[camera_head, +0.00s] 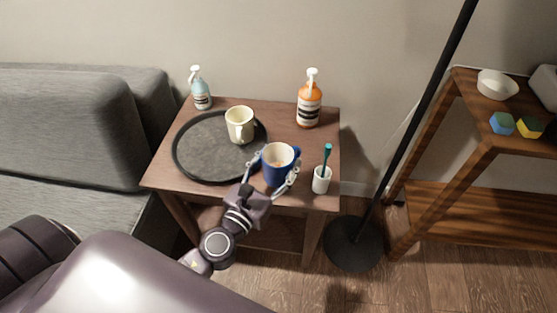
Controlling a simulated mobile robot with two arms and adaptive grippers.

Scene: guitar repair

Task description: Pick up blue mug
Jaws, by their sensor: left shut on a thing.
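The blue mug (277,170) is at the front of the small wooden side table (286,120), just right of the round dark tray (190,165). It is upright, with a pale inside and its handle toward the right. My left gripper (273,174) is shut on the blue mug, one finger on each side. I cannot tell whether the mug touches the table top. My right gripper is not in view.
A cream mug (239,129) stands on the tray. A white cup with a teal brush (321,180) is close right of the blue mug. An orange pump bottle (309,106) and a light blue bottle (201,94) stand behind. A lamp pole (425,100) rises at right.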

